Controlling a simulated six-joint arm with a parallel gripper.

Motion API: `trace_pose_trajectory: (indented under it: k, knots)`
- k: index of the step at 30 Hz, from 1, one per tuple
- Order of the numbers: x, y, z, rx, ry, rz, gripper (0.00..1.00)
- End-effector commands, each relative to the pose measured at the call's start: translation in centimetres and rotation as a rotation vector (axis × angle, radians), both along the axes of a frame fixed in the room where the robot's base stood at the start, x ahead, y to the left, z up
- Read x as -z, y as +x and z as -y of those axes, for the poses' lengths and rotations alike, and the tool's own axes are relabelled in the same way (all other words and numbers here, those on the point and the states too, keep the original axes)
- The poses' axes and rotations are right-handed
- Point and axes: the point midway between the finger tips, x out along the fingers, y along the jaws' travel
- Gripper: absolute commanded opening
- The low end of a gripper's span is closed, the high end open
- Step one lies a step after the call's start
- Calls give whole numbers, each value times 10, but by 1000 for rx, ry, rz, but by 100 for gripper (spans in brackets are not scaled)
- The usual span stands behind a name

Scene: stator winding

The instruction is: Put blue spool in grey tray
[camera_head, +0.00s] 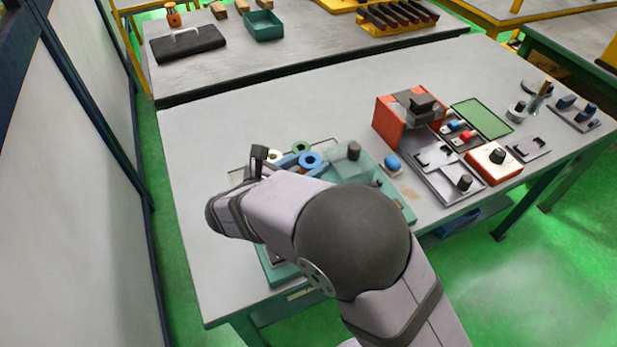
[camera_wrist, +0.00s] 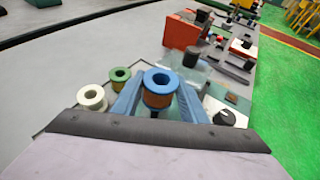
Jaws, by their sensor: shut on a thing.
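The blue spool (camera_wrist: 160,83), with a blue flange and copper-coloured winding, is between the two blue fingers of my gripper (camera_wrist: 157,92). My gripper is shut on it. In the head view the blue spool (camera_head: 311,160) shows just beyond my wrist, its hole facing up. A white spool (camera_wrist: 92,96) and a green spool (camera_wrist: 120,75) stand to its left in the wrist view. A thin-edged, grey-looking tray area (camera_wrist: 76,72) lies around these two spools. My arm and wrist hide much of it, so its full outline cannot be told.
A small blue piece (camera_head: 393,162) is to the right. An orange-red fixture (camera_head: 391,125) stands farther right. The table's far left surface (camera_head: 200,140) is clear.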

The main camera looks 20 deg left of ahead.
Motion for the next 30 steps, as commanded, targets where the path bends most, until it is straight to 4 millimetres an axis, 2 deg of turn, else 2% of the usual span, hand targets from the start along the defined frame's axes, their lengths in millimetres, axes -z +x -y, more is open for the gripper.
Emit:
trace_pose_trajectory:
  k: [8, 13, 15, 18, 26, 27, 29, 30]
  knots:
    - [9, 0, 0, 0, -1, 1, 13]
    - [31, 0, 1, 0, -4, -1, 14]
    - [41, 0, 0, -1, -4, -2, 5]
    - [48, 0, 1, 0, -3, -3, 5]
    - [51, 0, 1, 1, 0, 0, 5]
    - [51, 0, 1, 1, 0, 0, 42]
    - [51, 0, 1, 1, 0, 0, 56]
    - [51, 0, 1, 1, 1, 0, 58]
